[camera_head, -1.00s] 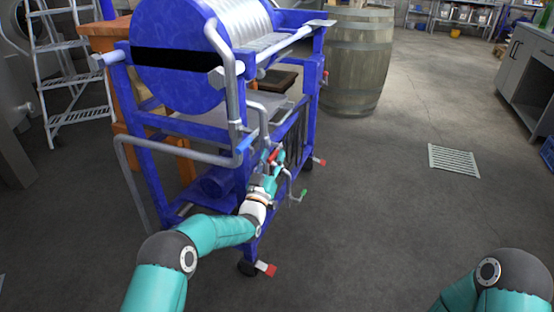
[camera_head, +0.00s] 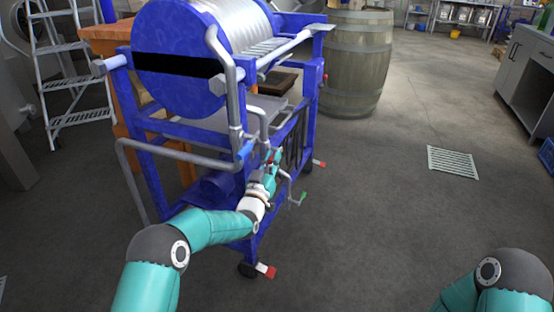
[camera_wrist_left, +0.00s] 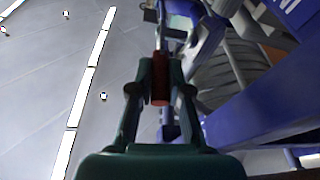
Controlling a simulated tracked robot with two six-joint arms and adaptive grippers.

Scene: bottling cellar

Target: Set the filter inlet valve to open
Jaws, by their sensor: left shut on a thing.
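My left gripper (camera_head: 271,166) is at the pipework on the front of the blue filter press (camera_head: 185,130). In the left wrist view its fingers (camera_wrist_left: 159,72) are shut on a red valve handle (camera_wrist_left: 160,94), which sits between them. In the head view the gripper mostly hides this handle, with a little red showing at the fingertips. A blue handle (camera_head: 246,149) is on the pipe to the left, and a green handle (camera_head: 303,198) is lower right. No label shows which one is the filter inlet valve. My right gripper is out of view.
Grey pipes (camera_head: 232,90) run close above and left of the gripper. A red-tipped caster (camera_head: 265,270) is below. A wooden barrel (camera_head: 357,65) stands behind, and a stepladder (camera_head: 70,75) at left. The floor to the right is clear around a drain grate (camera_head: 453,161).

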